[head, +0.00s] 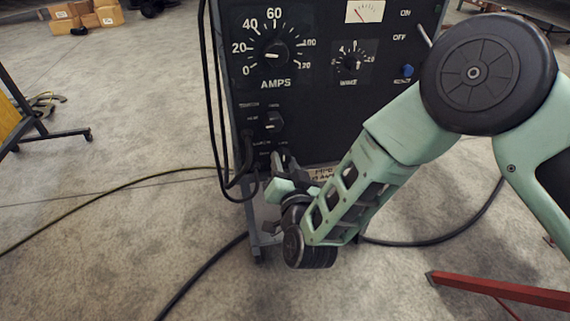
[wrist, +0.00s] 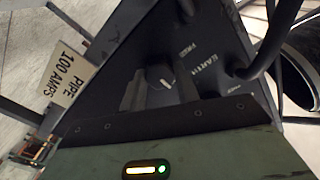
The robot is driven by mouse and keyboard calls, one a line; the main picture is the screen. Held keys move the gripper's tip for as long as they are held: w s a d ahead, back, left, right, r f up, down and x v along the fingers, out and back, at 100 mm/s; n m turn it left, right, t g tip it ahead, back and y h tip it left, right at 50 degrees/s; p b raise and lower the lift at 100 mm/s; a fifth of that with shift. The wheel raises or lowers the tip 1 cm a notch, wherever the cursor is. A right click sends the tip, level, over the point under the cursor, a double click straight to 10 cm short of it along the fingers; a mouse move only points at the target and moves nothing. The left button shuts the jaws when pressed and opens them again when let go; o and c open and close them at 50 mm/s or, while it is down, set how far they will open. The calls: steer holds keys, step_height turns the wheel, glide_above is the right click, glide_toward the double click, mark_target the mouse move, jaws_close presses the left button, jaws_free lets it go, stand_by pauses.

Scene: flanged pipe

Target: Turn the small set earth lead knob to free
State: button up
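The welding set's dark front panel (head: 330,125) faces me in the head view. The small earth lead knob (wrist: 158,74) is a dark knob with a short white mark, low on the panel in the wrist view. The printed word "EARTH" (wrist: 208,72) is beside it, with small labels around that are hard to read. My gripper (head: 281,160) is at the lower left of the panel. In the wrist view its two dark fingers (wrist: 160,90) stand apart, one on each side of the knob. Contact is not clear.
Another dark knob (head: 273,120) sits just above my gripper. The large amps dial (head: 273,55) is higher up. Black cables (head: 216,110) hang along the panel's left edge, close to my gripper. A "PIPE 100 AMPS" tag (wrist: 67,75) is nearby. A red stand (head: 500,290) is at the lower right.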

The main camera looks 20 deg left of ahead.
steer(key=shift+n, duration=0.3)
steer(key=shift+c, duration=0.3)
steer(key=n+p, duration=0.2)
steer(key=n, duration=0.1)
steer(key=shift+s+n, duration=0.1)
steer(key=shift+n, duration=0.3)
steer(key=n+p, duration=0.2)
steer(key=n, duration=0.3)
steer(key=n+p, duration=0.2)
steer(key=n, duration=0.3)
steer(key=shift+n, duration=0.3)
steer(key=shift+d+f+n+p, duration=0.1)
steer(key=shift+n+p, duration=0.4)
steer(key=shift+n, duration=1)
steer(key=o, duration=1)
steer(key=shift+c, duration=0.2)
steer(key=p+v, duration=0.3)
steer(key=v, duration=1.4)
steer(key=shift+d, duration=0.2)
